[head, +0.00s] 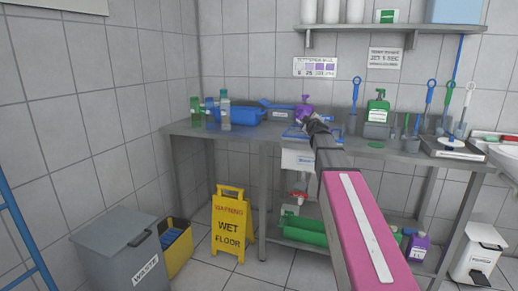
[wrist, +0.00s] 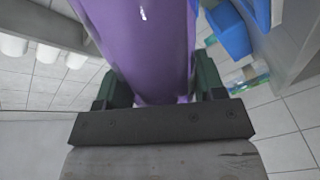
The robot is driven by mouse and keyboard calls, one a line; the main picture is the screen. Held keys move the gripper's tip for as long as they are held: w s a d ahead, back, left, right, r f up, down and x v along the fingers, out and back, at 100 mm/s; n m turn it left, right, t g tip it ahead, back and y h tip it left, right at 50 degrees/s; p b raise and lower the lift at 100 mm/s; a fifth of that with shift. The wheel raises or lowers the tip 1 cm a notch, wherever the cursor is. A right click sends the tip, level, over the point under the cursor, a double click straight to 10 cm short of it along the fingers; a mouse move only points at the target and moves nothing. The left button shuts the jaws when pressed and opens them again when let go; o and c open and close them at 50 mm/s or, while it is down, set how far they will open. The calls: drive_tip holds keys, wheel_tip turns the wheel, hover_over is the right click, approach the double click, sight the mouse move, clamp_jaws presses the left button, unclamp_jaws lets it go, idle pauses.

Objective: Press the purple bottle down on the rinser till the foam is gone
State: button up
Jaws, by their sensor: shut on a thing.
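The purple bottle (head: 304,111) shows in the head view at the end of my arm, above the steel counter, and looks tilted. It fills the upper middle of the wrist view (wrist: 145,45). My gripper (wrist: 150,92) has its two dark green fingers on either side of the bottle and is shut on it. In the head view my gripper (head: 316,123) is small and partly hidden by my arm. A blue-edged tray-like piece (head: 294,134) lies on the counter just below the bottle; I cannot tell whether it is the rinser or whether the bottle touches it. I see no foam.
The steel counter (head: 185,129) holds a blue container (head: 246,117) and several bottles at left. A yellow wet-floor sign (head: 229,225) and a grey waste bin (head: 118,253) stand on the floor. A shelf (head: 395,28) hangs above.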

drive_tip(key=shift+n, duration=0.4)
drive_tip(key=n, duration=0.4)
drive_tip(key=shift+n, duration=1)
drive_tip(key=shift+n, duration=1.1)
drive_tip(key=n, duration=0.3)
drive_tip(key=shift+n, duration=0.4)
